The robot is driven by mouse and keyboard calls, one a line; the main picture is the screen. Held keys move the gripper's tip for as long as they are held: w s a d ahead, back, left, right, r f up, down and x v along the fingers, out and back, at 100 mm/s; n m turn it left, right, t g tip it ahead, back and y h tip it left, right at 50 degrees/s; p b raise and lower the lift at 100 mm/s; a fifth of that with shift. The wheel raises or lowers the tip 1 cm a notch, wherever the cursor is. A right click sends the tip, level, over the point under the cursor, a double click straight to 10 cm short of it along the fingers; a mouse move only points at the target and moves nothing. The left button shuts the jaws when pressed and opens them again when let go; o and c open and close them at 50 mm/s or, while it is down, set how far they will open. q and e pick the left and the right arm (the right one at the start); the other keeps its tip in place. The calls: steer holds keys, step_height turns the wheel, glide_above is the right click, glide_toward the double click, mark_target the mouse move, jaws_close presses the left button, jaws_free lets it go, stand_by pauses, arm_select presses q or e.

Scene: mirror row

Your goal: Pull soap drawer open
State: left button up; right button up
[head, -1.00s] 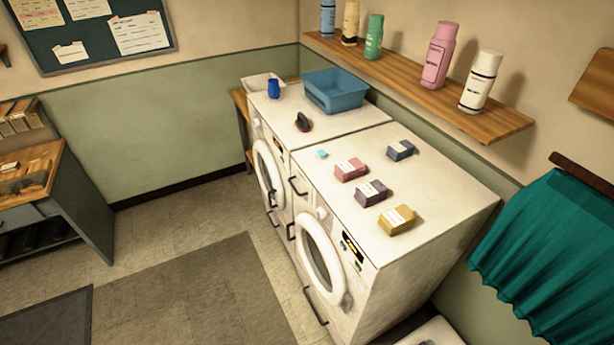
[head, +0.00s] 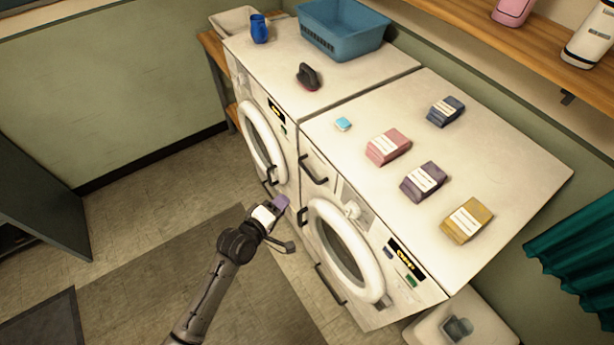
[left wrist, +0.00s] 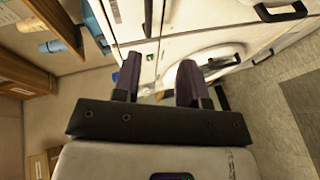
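The near washer (head: 345,250) has a soap drawer (head: 318,160) at the upper left of its front, with a black bar handle (head: 313,170). The drawer looks closed. My left gripper (head: 280,202) is in front of the washers, left of and lower than that handle in the head view, apart from it. In the left wrist view its two dark purple fingers (left wrist: 160,82) are spread with nothing between them. A black handle (left wrist: 148,18) shows beyond them there; I cannot tell for sure which one it is. My right gripper is not in view.
Several soap boxes, such as the pink one (head: 388,146), lie on the near washer's top. The far washer (head: 265,110) carries a dark brush (head: 308,76), blue cup (head: 259,28) and blue basin (head: 343,28). More black handles stick out from both fronts. Floor before them is clear.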

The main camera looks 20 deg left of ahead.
mark_target(307, 170)
arm_select(q)
steer(key=shift+n+t, duration=0.6)
steer(key=shift+n, duration=0.3)
steer(key=x, duration=1)
steer(key=a+x, duration=0.1)
steer(key=x, duration=0.4)
steer(key=shift+w+r, duration=0.2)
steer(key=shift+w, duration=0.4)
jaws_close()
